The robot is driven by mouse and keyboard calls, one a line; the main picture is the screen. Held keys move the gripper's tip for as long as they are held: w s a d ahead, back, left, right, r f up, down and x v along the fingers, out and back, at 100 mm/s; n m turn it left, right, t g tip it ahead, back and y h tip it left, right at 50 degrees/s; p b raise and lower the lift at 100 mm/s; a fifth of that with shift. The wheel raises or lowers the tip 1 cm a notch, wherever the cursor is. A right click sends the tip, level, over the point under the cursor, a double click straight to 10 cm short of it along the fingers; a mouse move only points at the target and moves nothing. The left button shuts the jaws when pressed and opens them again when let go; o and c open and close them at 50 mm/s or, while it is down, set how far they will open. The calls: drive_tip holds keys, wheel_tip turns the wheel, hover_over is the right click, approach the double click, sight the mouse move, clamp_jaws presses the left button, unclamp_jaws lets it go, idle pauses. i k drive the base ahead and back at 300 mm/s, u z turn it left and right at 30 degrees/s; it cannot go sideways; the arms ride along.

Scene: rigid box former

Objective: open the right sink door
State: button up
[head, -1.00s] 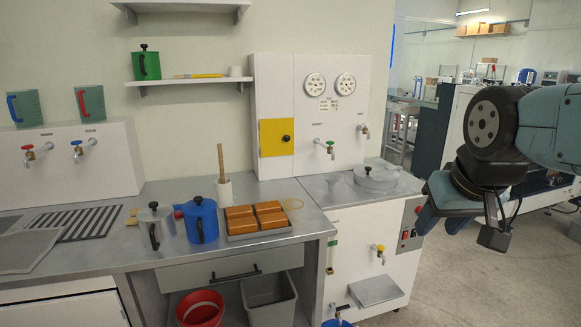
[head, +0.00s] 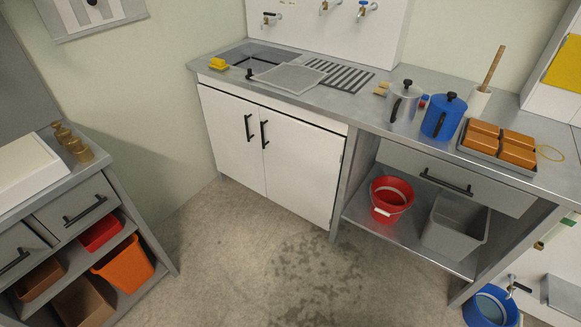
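The right sink door (head: 297,167) is a white panel under the sink counter, left of centre in the head view. It is closed, with a black vertical handle (head: 264,135) near its upper left edge. The left sink door (head: 231,137) beside it is also closed, with its own black handle (head: 249,128) close to the other one. My gripper is not in view.
The floor (head: 270,235) before the doors is clear. Right of them, a shelf holds a red bucket (head: 390,200) and a grey bin (head: 455,225) under a drawer (head: 455,178). A drawer unit (head: 75,205) stands at left; a blue bucket (head: 490,305) is at lower right.

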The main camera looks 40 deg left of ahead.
sight(303, 161)
drive_tip(key=u, duration=1.85)
drive_tip(key=k, duration=0.9)
drive_tip(key=z, duration=0.1)
drive_tip(key=i, duration=1.65)
drive_tip(key=z, duration=0.2)
